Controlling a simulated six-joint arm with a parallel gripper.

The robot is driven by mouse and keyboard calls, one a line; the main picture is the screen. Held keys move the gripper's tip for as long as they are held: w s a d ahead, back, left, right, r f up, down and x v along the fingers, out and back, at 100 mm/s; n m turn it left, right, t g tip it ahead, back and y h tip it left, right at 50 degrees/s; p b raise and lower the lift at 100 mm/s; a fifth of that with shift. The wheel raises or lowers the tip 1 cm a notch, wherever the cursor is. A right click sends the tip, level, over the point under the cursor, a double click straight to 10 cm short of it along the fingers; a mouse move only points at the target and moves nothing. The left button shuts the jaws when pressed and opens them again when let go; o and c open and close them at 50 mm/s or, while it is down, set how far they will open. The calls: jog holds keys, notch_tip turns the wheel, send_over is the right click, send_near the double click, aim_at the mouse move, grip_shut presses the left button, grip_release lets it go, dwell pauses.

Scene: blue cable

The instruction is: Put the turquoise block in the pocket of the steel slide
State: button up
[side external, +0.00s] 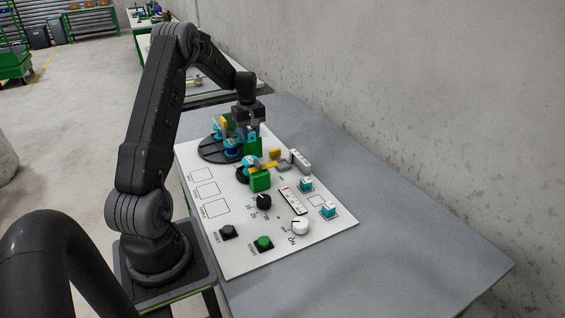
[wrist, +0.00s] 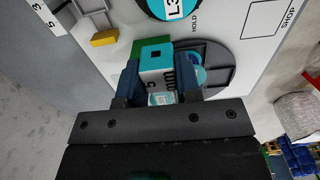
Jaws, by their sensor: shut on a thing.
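My gripper (wrist: 158,84) is shut on the turquoise block (wrist: 155,54), which shows a turquoise face with a small black square and a paler face with dark lettering. In the side external view my gripper (side external: 250,128) points down over the far part of the white panel, with the turquoise block (side external: 251,135) between its jaws. A green block (side external: 254,148) is just below it there. Whether the held block touches anything beneath is unclear. I cannot clearly make out the steel slide or its pocket in either view.
A black round tray (side external: 207,153) with turquoise and blue pieces is left of my gripper. Nearer are a yellow piece (side external: 275,153), a green block (side external: 260,182), a black knob (side external: 264,202) and a white knob (side external: 300,226). Grey table (side external: 400,230) is clear to the right.

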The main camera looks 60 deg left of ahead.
send_over(282, 164)
notch_tip(282, 164, down, 6)
jog(key=shift+f, duration=2.15)
jog(key=shift+f, duration=0.15)
jog(key=o, duration=0.9)
jog(key=shift+d, duration=0.1)
